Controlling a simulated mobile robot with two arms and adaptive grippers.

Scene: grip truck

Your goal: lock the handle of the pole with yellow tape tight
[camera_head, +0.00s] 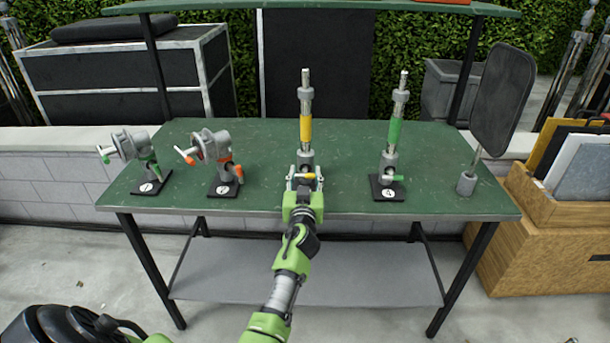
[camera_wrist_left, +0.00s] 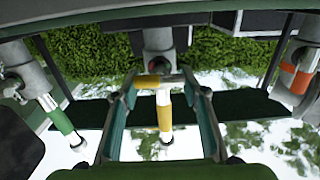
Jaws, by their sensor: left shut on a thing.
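The pole with yellow tape (camera_head: 305,129) stands upright in a grey clamp near the middle of the green table (camera_head: 260,150). Its yellow handle (camera_head: 307,176) is at the clamp's front, mostly hidden by my left gripper (camera_head: 303,180). The left gripper is shut on this handle, though the exact contact is hard to see. My right gripper is not in view.
A pole with green tape (camera_head: 394,131) stands in a clamp to the right. Clamps with orange (camera_head: 215,153) and green (camera_head: 130,150) handles stand to the left. A dark panel on a post (camera_head: 500,95) rises at the table's right end. An upper shelf (camera_head: 330,6) spans behind.

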